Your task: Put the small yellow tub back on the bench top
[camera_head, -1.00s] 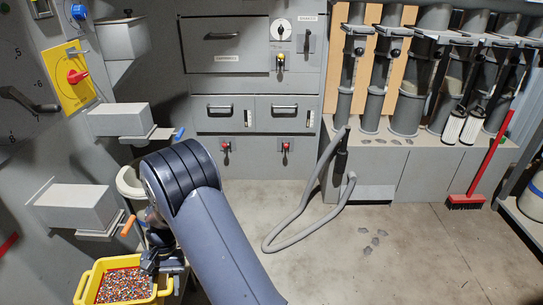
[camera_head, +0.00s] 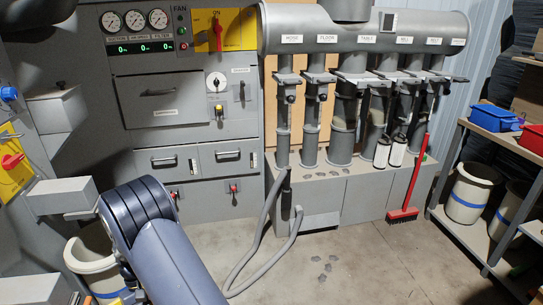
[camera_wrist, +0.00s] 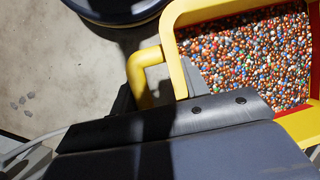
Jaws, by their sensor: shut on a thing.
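The small yellow tub (camera_wrist: 172,30) is full of multicoloured granules (camera_wrist: 245,55) in the wrist view. My gripper (camera_wrist: 155,92) is shut on the tub's yellow side handle (camera_wrist: 140,72).
White buckets (camera_head: 470,195) stand on the bench's lower shelf. A red broom (camera_head: 415,185) leans against the grey duct base. A grey hose (camera_head: 250,245) loops on the floor. Open floor (camera_head: 380,265) lies between my arm and the bench. A bucket (camera_head: 90,262) is at the left.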

